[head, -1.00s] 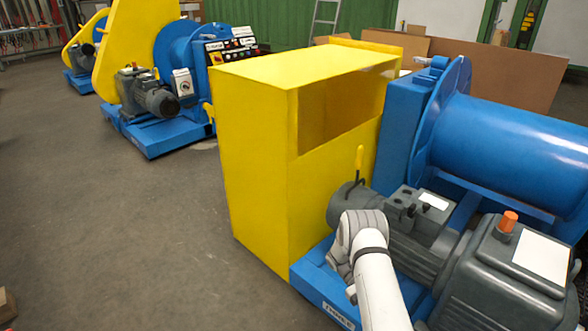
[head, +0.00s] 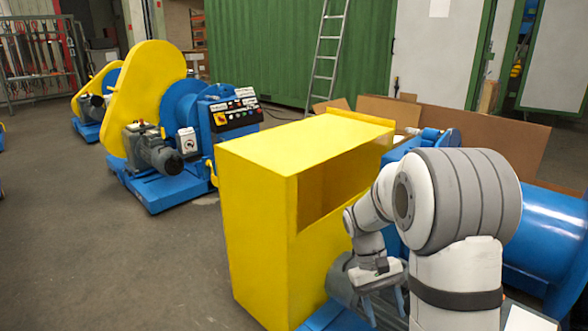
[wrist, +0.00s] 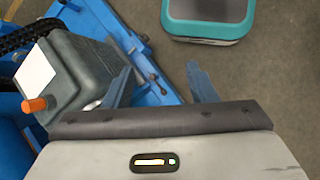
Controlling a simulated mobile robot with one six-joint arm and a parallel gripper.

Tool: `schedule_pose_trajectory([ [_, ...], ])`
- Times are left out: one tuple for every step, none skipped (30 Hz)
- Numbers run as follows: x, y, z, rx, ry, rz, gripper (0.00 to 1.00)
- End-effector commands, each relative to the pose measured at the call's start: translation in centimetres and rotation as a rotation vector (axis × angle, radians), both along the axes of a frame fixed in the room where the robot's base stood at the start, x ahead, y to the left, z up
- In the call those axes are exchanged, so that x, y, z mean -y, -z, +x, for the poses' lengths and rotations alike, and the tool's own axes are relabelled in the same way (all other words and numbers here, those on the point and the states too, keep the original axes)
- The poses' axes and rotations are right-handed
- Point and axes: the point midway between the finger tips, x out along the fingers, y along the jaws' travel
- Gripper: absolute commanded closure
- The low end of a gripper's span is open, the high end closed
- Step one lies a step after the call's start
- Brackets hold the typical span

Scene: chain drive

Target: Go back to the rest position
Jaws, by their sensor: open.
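My gripper (head: 384,300) hangs at the end of my bent white and grey arm in the head view, in front of the right side of the yellow guard (head: 262,215). In the wrist view my gripper (wrist: 155,82) has its two blue-grey fingers spread apart with nothing between them. Beyond the fingers are a blue machine base (wrist: 118,35) and the floor. A dark grey gearbox with an orange cap (wrist: 72,78) lies to the left of the fingers. My arm hides much of the blue drum (head: 545,235) and the motor in the head view.
A teal-edged grey object (wrist: 208,18) is at the top of the wrist view. Another blue machine with a yellow guard (head: 150,85) stands at the back left. A ladder (head: 328,50) leans by a green wall. The floor (head: 110,260) at left is clear.

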Motion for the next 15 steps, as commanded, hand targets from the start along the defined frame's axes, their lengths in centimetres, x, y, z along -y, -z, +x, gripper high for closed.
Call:
schedule_pose_trajectory([
  [-0.3, -3.1, -0.9, 0.052, 0.006, 0.016, 0.48],
  [-0.6, -4.2, -1.4, 0.081, 0.011, 0.026, 0.48],
  [-0.9, -5.6, -2.1, 0.119, 0.017, 0.039, 0.48],
  [-1.1, -6.6, -2.7, 0.147, 0.021, 0.049, 0.48],
  [-1.3, -7.7, -3.2, 0.174, 0.025, 0.059, 0.48],
  [-1.6, -8.9, -3.9, 0.212, 0.031, 0.073, 0.48],
  [-1.8, -9.9, -4.5, 0.241, 0.035, 0.082, 0.48],
  [-2.0, -10.8, -5.1, 0.268, 0.04, 0.093, 0.48],
  [-2.3, -12.0, -5.8, 0.307, 0.046, 0.105, 0.48],
  [-2.5, -12.9, -6.4, 0.335, 0.05, 0.114, 0.48],
  [-2.7, -13.7, -7.0, 0.365, 0.055, 0.125, 0.48],
  [-3.0, -14.8, -7.8, 0.402, 0.06, 0.137, 0.48],
  [-3.2, -15.5, -8.4, 0.43, 0.065, 0.147, 0.48],
  [-3.4, -16.3, -8.9, 0.458, 0.07, 0.157, 0.48],
  [-3.7, -17.3, -9.7, 0.496, 0.075, 0.168, 0.48],
])
